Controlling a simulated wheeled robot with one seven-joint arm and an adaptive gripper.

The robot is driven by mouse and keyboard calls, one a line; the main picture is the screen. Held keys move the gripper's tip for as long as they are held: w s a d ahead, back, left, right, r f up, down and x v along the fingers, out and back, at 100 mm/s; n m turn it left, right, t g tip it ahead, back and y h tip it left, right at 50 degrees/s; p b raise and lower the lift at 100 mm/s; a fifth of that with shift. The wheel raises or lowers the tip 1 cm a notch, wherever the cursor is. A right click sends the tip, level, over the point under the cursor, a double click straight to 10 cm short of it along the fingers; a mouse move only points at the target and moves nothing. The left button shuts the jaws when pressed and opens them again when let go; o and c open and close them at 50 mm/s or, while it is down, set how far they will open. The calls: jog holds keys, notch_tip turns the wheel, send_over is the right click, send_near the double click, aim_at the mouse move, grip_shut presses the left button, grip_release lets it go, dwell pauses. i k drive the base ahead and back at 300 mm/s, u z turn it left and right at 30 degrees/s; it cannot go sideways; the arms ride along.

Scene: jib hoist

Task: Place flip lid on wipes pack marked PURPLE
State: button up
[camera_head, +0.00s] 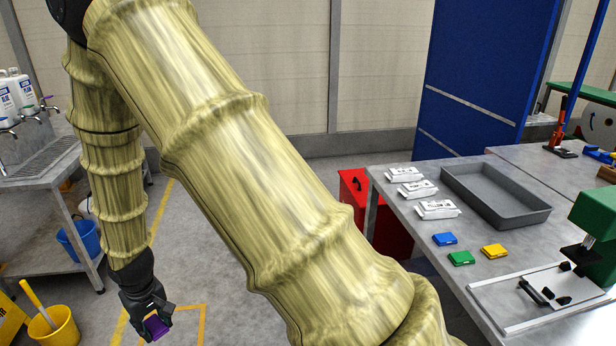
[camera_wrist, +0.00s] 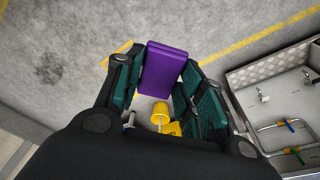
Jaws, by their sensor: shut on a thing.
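My gripper (camera_head: 152,318) is shut on a purple flip lid (camera_head: 156,327) at the lower left of the head view, held over the open floor and away from the table. In the wrist view the purple lid (camera_wrist: 163,70) sits between the fingertips of my gripper (camera_wrist: 155,85). Several white wipes packs (camera_head: 416,189) lie in a row on the grey table at the right. The marks on them are too small to read. Blue (camera_head: 445,239), green (camera_head: 461,258) and yellow (camera_head: 494,251) lids lie on the table in front of the packs.
A green machine (camera_head: 597,222) and a metal plate fixture are at the table's right. A red cabinet (camera_head: 383,228) stands beside the table. A sink bench (camera_head: 40,165), a blue bucket (camera_head: 80,240) and a yellow bucket (camera_head: 54,329) are at the left.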

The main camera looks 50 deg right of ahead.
aim_at(418, 186)
jog(key=z, duration=1.2)
